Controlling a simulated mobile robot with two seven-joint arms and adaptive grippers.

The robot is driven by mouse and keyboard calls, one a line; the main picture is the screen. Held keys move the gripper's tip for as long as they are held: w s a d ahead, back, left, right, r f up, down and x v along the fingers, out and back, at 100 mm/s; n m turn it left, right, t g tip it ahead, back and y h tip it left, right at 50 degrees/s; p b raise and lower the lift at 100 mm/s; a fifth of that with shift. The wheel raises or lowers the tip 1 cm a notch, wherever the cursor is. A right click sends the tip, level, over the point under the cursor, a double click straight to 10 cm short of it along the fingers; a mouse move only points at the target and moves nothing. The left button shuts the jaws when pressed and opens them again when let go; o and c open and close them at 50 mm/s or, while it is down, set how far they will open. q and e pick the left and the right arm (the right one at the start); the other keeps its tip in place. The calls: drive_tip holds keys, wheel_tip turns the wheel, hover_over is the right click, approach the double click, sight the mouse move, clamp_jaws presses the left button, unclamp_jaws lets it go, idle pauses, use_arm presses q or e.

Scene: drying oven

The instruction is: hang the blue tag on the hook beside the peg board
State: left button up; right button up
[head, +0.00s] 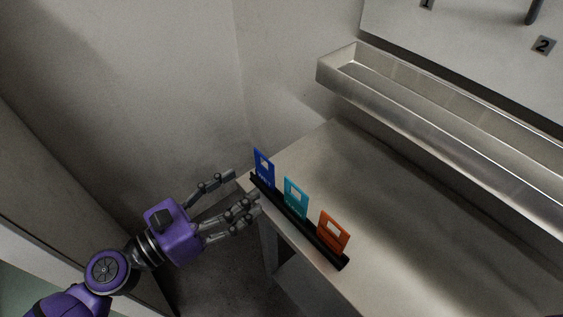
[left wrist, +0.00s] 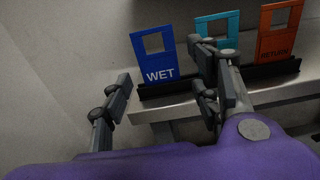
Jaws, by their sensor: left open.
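The blue tag (head: 264,168) stands upright in a black rack at the left corner of the table. In the left wrist view the blue tag (left wrist: 155,57) reads "WET" and has a square cutout near its top. My left gripper (head: 246,187) is open, just left of the rack and apart from the tag. In the left wrist view my left gripper (left wrist: 168,92) has its fingers on either side of the blue tag's line, with the tag beyond them. Part of a dark peg (head: 534,12) shows on the board at the top right. My right gripper is out of view.
A teal tag (head: 296,206) and an orange tag (head: 333,241) stand in the same black rack (head: 319,245). A metal trough (head: 430,107) runs along the back wall below a pale board with labels 1 and 2 (head: 544,46). The table (head: 400,220) is otherwise bare.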

sight(264, 171)
use_arm(q)
drive_tip(key=x, duration=0.2)
drive_tip(key=p+x, duration=0.1)
drive_tip(key=x, duration=0.1)
drive_tip(key=p+x, duration=0.1)
drive_tip(key=x, duration=0.1)
drive_tip(key=shift+w+r, duration=0.35)
drive_tip(key=shift+w+d+f+p, duration=0.2)
drive_tip(key=shift+w+d+p, duration=0.1)
drive_tip(key=shift+d, duration=0.2)
drive_tip(key=c, duration=0.5)
